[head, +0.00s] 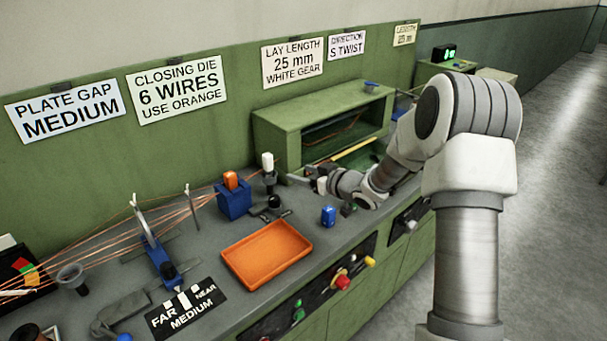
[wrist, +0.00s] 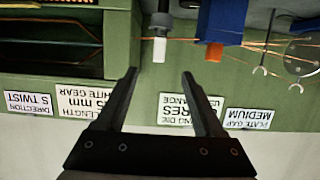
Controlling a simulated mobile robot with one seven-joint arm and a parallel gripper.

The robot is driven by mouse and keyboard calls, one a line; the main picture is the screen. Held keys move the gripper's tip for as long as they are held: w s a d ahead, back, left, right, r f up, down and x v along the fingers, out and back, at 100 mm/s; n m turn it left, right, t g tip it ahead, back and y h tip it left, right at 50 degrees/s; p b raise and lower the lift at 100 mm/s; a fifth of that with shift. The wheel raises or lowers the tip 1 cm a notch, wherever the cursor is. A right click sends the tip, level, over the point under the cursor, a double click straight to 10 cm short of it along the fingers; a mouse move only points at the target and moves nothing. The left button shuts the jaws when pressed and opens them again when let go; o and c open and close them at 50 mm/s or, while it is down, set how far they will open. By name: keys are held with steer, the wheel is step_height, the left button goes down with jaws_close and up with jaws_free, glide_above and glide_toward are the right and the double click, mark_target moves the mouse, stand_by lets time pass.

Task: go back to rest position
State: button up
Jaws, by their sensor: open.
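My gripper (head: 308,176) is stretched over the bench in front of the green open-fronted housing, beside the white-capped post (head: 268,162). In the wrist view, which is upside down, my gripper (wrist: 160,74) has its two dark fingers spread wide with nothing between them. The white-capped post (wrist: 160,45) shows beyond the fingertips, and I see no contact. The blue block (head: 234,202) with an orange piece (head: 231,180) in its top stands left of the post. This orange piece (wrist: 214,52) also shows in the wrist view. Copper wires run through the block.
An orange tray (head: 267,254) lies empty on the bench. A small blue block (head: 328,216) stands near the front edge. The green housing (head: 318,110) is behind my gripper. Red and yellow knobs (head: 343,282) stick out of the bench front. Open floor (head: 560,140) lies at the right.

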steer(key=s+d+r+m+h, duration=0.4)
steer(key=s+d+r+h, duration=0.5)
steer(key=s+r, duration=0.45)
steer(key=s+a+m+g, duration=0.1)
steer(key=s+m+g, duration=0.2)
steer(key=s, duration=2.4)
steer(key=g, duration=0.3)
steer(key=shift+s+a+r, duration=0.35)
